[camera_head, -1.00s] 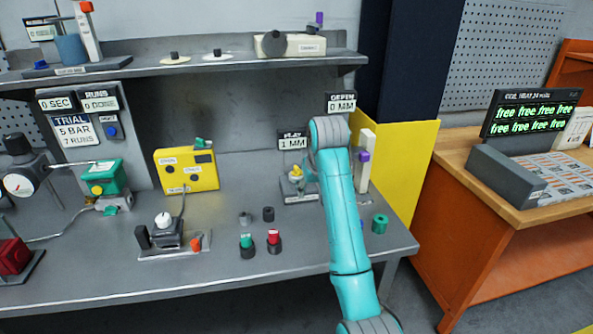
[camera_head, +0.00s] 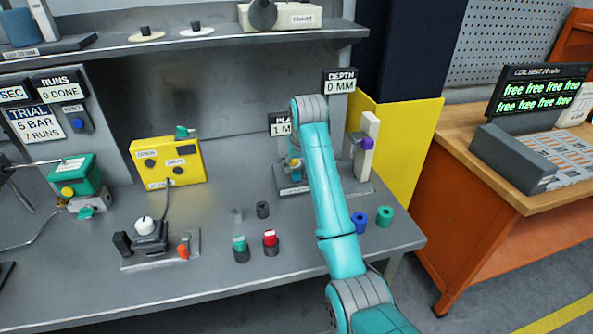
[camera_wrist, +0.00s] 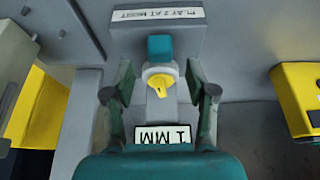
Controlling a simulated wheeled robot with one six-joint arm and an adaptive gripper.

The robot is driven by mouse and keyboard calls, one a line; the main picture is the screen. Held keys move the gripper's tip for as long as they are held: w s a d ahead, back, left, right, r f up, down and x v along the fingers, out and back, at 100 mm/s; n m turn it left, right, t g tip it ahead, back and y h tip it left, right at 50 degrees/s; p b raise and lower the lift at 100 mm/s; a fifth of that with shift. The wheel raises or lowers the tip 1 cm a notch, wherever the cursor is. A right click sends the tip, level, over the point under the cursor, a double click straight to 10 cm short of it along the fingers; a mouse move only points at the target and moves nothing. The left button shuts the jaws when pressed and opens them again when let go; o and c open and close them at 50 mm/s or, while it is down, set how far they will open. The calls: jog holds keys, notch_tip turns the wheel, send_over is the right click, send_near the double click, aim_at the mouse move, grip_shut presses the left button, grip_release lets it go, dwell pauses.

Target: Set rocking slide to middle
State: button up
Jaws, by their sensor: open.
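The play fixture (camera_wrist: 190,38) is a grey block labelled "PLAY 2 AT MOST". A teal block (camera_wrist: 160,48) and a yellow knob-like part (camera_wrist: 160,80) sit on its grey track; I cannot tell for certain which is the rocking slide. My gripper (camera_wrist: 160,92) is open, its two fingers apart on either side of the yellow part, with visible gaps. In the head view my arm hides my gripper and most of the fixture (camera_head: 290,188). The play display (camera_wrist: 164,136) reads 1 MM.
A white post with a purple part (camera_head: 367,144) stands right of my arm, under a depth display (camera_head: 340,82) reading 0 MM. Blue (camera_head: 359,222) and teal (camera_head: 385,216) rings lie near the bench's right end. A yellow box (camera_head: 168,161) stands left.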

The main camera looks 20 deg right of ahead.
aim_at(296, 172)
jog(key=shift+x, duration=1.75)
